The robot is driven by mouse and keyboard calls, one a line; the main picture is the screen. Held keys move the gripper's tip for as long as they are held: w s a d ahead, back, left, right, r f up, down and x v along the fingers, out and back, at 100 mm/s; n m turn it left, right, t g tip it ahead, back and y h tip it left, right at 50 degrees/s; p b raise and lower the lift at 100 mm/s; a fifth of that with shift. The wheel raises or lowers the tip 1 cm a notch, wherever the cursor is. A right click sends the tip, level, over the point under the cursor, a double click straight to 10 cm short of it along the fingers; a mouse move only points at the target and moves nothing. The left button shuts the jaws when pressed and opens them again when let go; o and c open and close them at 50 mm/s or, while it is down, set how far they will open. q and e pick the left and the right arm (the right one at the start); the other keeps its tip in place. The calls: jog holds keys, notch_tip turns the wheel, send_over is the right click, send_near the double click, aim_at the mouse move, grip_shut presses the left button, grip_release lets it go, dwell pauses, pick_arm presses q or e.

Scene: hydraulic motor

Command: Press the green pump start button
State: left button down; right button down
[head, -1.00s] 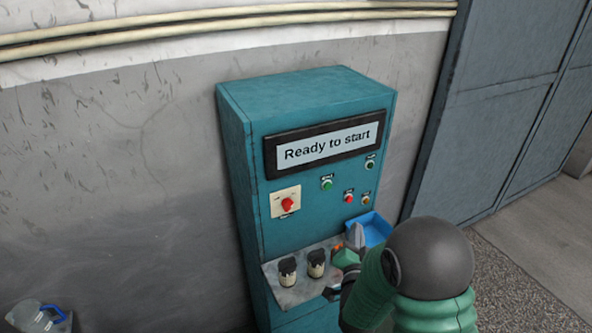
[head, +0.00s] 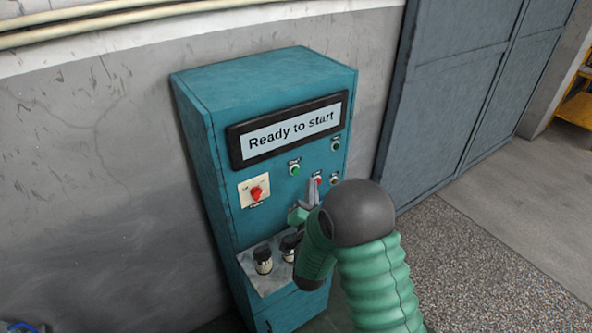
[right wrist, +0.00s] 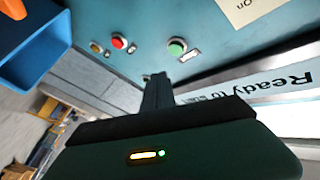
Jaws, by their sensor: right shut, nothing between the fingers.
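The teal control cabinet (head: 225,160) has a lit display (head: 291,130) reading "Ready to start". Below the display is a green button (head: 294,170), also in the right wrist view (right wrist: 176,47). The button labels are too small to read. My right gripper (head: 314,183) is in front of the panel, right of and slightly below the first green button. In the right wrist view its shut, empty fingers (right wrist: 156,82) point at the panel beside that button, apart from it in the picture. My left gripper is out of view.
A red button (right wrist: 119,42) and a yellow one (right wrist: 96,47) are close by. A red rotary switch (head: 257,193) is at left. A blue bin (right wrist: 35,55) shows in the wrist view.

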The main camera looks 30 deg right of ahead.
aim_at(296, 171)
jog(key=w+b, duration=0.1)
jog(key=w, duration=0.2)
jog(key=shift+w+a, duration=0.2)
jog(key=shift+s, duration=0.1)
jog(key=shift+w, duration=0.2)
dwell(1.6)
jog(key=shift+w+r, duration=0.15)
jog(key=shift+w, duration=0.05)
jog(key=shift+w+b, duration=0.4)
jog(key=shift+b, duration=0.05)
dwell(0.5)
jog(key=shift+s, duration=0.8)
